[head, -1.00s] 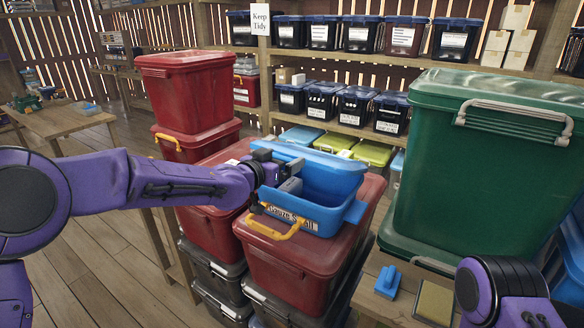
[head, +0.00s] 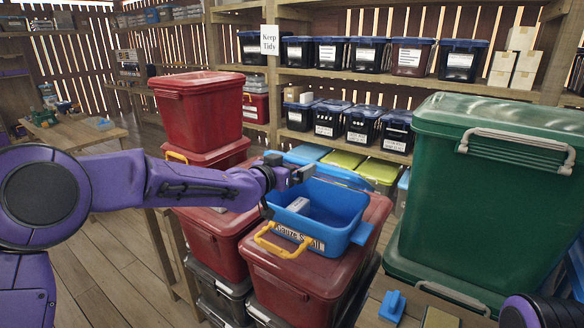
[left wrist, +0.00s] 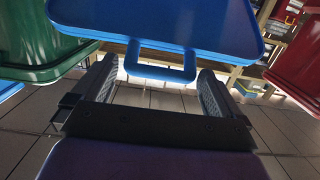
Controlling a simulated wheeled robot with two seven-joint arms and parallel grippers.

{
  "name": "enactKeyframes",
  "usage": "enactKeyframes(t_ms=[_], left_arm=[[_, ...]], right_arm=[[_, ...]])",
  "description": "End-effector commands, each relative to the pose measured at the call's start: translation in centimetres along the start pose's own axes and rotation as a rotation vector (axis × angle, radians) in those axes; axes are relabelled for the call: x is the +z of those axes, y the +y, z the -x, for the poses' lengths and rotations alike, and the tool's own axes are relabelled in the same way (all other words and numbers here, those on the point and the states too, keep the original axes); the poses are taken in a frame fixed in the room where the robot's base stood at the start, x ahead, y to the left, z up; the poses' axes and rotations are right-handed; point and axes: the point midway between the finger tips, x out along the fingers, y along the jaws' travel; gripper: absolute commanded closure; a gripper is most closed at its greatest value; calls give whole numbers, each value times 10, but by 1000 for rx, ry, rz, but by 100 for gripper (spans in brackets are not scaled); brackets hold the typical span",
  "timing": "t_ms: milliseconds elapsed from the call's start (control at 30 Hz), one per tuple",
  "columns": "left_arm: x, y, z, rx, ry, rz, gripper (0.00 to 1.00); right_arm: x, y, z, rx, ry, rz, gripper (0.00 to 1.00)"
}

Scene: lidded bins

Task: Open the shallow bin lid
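The shallow bin (head: 345,225) is blue and labelled, with its mouth open to view. It sits on a red bin with a yellow handle. A small grey-white item (head: 298,205) shows inside it. The blue lid (head: 345,174) stands raised at the bin's far side, seen nearly edge-on in the head view. In the left wrist view the lid (left wrist: 160,25) fills the top, with its loop-shaped tab (left wrist: 160,73) in the gap between the fingers. My left gripper (head: 292,177) is open above the bin's far-left part, by the lid; its fingers (left wrist: 155,90) stand apart. My right gripper is out of view.
A large green bin (head: 490,190) stands at the right. Stacked red bins (head: 198,115) stand at the left behind my arm. A blue brush-like object (head: 392,306) lies on the bench at front right. Shelves with lidded bins (head: 362,125) stand behind.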

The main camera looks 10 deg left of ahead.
Motion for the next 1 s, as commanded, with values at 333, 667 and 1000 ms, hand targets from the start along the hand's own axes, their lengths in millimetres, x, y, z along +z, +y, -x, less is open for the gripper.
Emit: enactKeyframes(t_ms=[333, 667, 1000], left_arm=[[4, 0, 42, -1, 2, -1, 0], [1, 0, 102, 0, 1, 0, 0], [0, 0, 106, 0, 0, 0, 0]], right_arm=[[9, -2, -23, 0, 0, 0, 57], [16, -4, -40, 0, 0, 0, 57], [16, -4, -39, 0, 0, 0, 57]])
